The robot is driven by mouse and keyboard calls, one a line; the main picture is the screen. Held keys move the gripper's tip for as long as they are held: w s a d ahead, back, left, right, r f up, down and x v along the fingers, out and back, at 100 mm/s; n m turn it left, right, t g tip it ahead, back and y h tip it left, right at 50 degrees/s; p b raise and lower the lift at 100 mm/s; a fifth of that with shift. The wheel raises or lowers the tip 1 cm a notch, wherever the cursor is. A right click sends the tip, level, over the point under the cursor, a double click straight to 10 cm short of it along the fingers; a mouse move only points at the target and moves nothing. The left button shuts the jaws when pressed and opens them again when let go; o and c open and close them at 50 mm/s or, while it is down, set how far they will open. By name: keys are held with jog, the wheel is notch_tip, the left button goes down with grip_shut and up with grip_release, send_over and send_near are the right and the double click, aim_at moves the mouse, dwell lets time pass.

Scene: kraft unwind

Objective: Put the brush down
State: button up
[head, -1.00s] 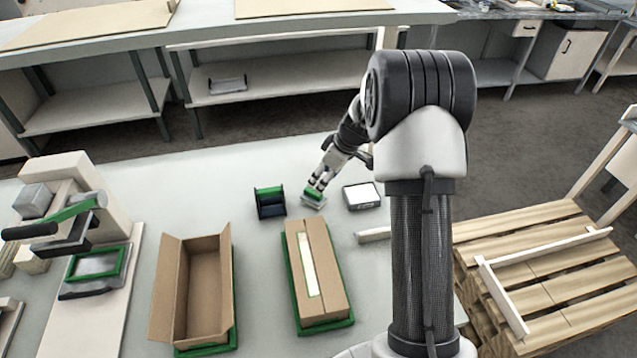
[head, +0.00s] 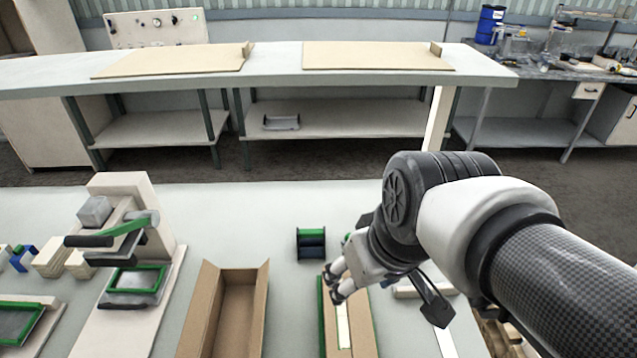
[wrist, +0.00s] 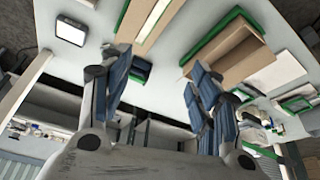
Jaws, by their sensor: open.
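A small green patch (head: 347,238) shows at the edge of my arm in the head view, right of the black-and-green holder (head: 311,243). It fits the brush standing on the table, mostly hidden behind my wrist. My gripper (head: 337,284) hangs above the closed carton, to the near side of that patch. In the wrist view my gripper (wrist: 157,66) has its fingers spread wide with nothing between them. I cannot make out the brush in the wrist view.
The closed carton (head: 362,325) with a pale strip lies under my gripper. An open carton (head: 207,310) stands left of it. A hand press (head: 132,285) stands further left. A white-topped flat device (wrist: 71,31) shows in the wrist view. The table behind the holder is clear.

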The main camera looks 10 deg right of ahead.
jog(key=s+f+m, duration=0.1)
jog(key=s, duration=0.5)
jog(key=shift+f+h, duration=0.15)
jog(key=shift+h, duration=0.15)
jog(key=shift+o, duration=0.5)
